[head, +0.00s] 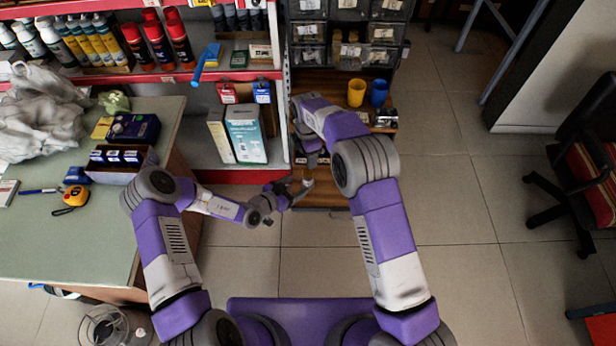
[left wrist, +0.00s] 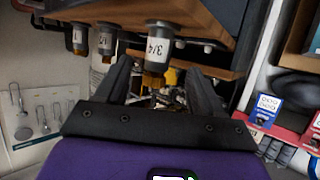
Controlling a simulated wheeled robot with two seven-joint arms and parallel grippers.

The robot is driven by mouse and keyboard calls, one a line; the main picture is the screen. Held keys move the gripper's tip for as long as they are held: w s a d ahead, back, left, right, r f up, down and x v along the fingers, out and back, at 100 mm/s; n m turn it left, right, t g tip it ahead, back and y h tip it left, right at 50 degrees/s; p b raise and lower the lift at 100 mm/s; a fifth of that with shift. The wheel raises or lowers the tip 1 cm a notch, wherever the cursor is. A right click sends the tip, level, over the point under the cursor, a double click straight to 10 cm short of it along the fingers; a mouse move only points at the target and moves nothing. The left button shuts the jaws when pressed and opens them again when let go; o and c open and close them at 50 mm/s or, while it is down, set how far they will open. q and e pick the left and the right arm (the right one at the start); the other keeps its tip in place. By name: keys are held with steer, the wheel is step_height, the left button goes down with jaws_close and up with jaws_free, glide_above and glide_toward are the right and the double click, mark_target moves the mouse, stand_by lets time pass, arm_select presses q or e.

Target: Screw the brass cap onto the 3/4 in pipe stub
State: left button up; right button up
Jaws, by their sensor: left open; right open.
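In the left wrist view, a pipe stub marked 3/4 (left wrist: 158,45) hangs down from the underside of a wooden shelf. A brass-coloured piece (left wrist: 153,79) shows at its lower end; I cannot tell whether it is the cap or the stub's own thread. My left gripper (left wrist: 160,88) is open, with its fingers apart on either side of this end in the picture. I see no contact. In the head view, my left gripper (head: 296,188) is in front of the low wooden shelf. My right gripper (head: 314,157) is just above it, open and partly hidden by its own arm.
Other labelled stubs (left wrist: 105,43) hang to the left of the 3/4 stub. A yellow cup (head: 356,93) and a blue cup (head: 379,93) stand on the wooden shelf. A green-topped counter (head: 70,245) is at the left.

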mark_target(304, 181)
arm_select(q)
steer(key=shift+s, duration=0.1)
steer(key=shift+x, duration=3.85)
steer(key=shift+s, duration=0.1)
jaws_close()
